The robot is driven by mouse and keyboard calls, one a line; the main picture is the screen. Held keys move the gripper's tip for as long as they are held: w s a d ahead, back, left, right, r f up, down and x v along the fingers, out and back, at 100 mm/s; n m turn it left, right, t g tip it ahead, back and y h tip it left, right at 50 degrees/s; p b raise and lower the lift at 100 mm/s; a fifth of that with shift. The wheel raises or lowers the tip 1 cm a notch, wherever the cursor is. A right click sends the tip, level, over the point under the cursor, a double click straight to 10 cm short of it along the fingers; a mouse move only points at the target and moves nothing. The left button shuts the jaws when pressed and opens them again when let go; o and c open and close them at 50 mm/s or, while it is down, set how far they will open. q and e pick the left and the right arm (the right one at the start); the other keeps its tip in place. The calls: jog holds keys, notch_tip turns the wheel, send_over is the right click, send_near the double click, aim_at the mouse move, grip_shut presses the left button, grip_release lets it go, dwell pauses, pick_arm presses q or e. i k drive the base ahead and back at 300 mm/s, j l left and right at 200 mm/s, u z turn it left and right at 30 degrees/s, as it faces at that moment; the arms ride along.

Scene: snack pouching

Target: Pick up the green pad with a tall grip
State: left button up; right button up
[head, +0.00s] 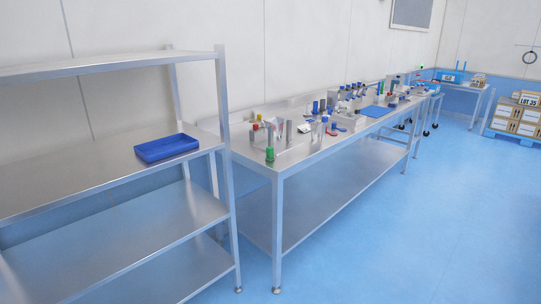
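A small green item (270,155) with a tall upright part stands at the near end of the long steel table (300,160), close to its front left corner. It looks like the green pad with a tall grip, but it is too small to make out in detail. Neither of my grippers is in view, and nothing is seen holding the green item.
A steel shelf rack with a blue tray (166,148) stands at the left. Several small coloured items and a blue mat (378,111) are on the table. Boxes (517,117) stand far right. The blue floor (400,240) in front is clear.

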aim_at(269, 150)
jog(key=u, duration=0.4)
jog(key=i+l+u, duration=0.2)
jog(key=u, duration=0.2)
jog(key=i+l+u, duration=0.15)
jog(key=l+u, duration=0.25)
jog(key=i+l+u, duration=0.1)
jog(key=l+u, duration=0.3)
jog(key=j, duration=0.1)
